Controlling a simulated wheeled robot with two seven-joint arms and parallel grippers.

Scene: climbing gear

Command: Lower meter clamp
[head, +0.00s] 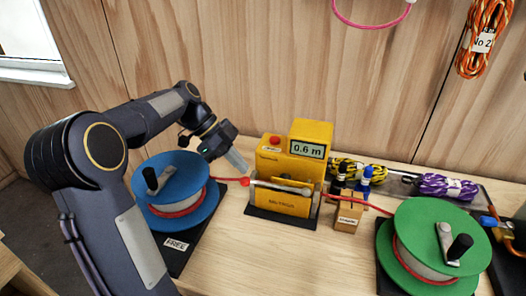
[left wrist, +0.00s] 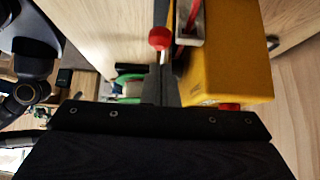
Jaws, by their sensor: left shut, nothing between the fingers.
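The yellow rope meter (head: 283,160) stands on the bench with its display reading 0.6 m and a red button on top. A pale metal bar (head: 284,187), which looks like its clamp, crosses the front above a yellow lower block (head: 280,203). A red ball (head: 245,181) sits at the bar's left end. My left gripper (head: 237,161) is shut and empty, just up and left of that ball. In the left wrist view, the shut fingers (left wrist: 163,85) are beside the yellow housing (left wrist: 235,50), close to the red ball (left wrist: 159,38); contact is unclear. My right gripper is not in view.
A blue reel (head: 180,178) marked FREE stands left of the meter, and a green reel (head: 418,235) stands at right. A small wooden block (head: 347,212) with markers is right of the meter. Rope bundles (head: 447,187) lie behind. Bare bench shows in front.

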